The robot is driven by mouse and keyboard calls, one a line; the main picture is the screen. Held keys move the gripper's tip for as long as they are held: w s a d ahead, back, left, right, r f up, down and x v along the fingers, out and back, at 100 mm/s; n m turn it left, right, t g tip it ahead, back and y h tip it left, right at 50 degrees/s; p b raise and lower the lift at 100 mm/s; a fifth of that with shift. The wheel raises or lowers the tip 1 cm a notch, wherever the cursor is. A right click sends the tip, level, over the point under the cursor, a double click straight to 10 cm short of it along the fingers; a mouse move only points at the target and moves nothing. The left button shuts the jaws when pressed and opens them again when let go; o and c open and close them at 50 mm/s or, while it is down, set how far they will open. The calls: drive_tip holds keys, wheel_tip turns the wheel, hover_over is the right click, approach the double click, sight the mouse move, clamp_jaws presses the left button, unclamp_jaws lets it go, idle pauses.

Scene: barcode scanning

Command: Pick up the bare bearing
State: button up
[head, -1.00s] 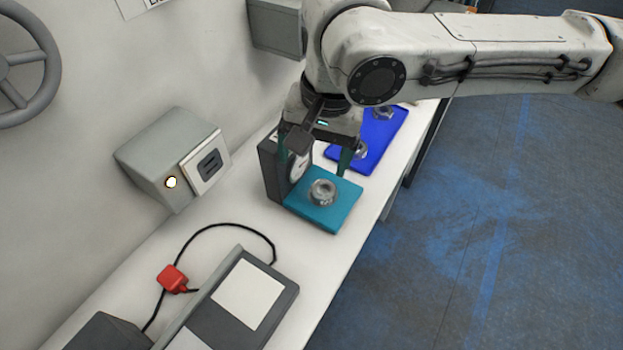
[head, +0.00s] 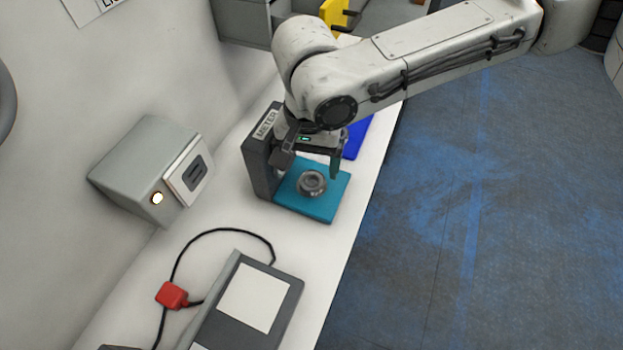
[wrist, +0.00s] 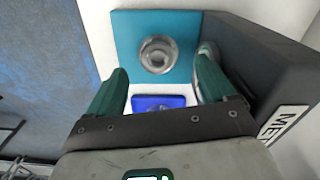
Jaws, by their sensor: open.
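The bare bearing (head: 312,183) is a grey metal ring lying on a teal plate (head: 322,208) in front of a dark meter (head: 262,150). In the wrist view the bearing (wrist: 158,54) lies on the teal plate, ahead of and between my two spread fingers. My gripper (head: 310,172) is open and empty, above the plate's far part, with the bearing just toward the near side. The fingers are apart from the bearing. The exact height above it cannot be told.
A blue tray (head: 355,138) lies behind the plate, partly hidden by my arm. The dark meter housing stands close beside one finger. A grey device (head: 245,305) and a red block (head: 171,295) with a black cable lie nearer. A wall box (head: 150,170) is at left.

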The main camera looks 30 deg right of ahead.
sight(312, 182)
drive_tip(key=shift+d+f, duration=0.15)
drive_tip(key=shift+f, duration=1.15)
drive_tip(key=shift+d+f, duration=0.1)
drive_tip(key=shift+f, duration=1.15)
drive_tip(key=shift+c, duration=0.5)
drive_tip(key=c, duration=1.2)
drive_tip(key=shift+c, duration=0.2)
drive_tip(key=shift+r+p, duration=0.15)
drive_tip(key=shift+p, duration=0.25)
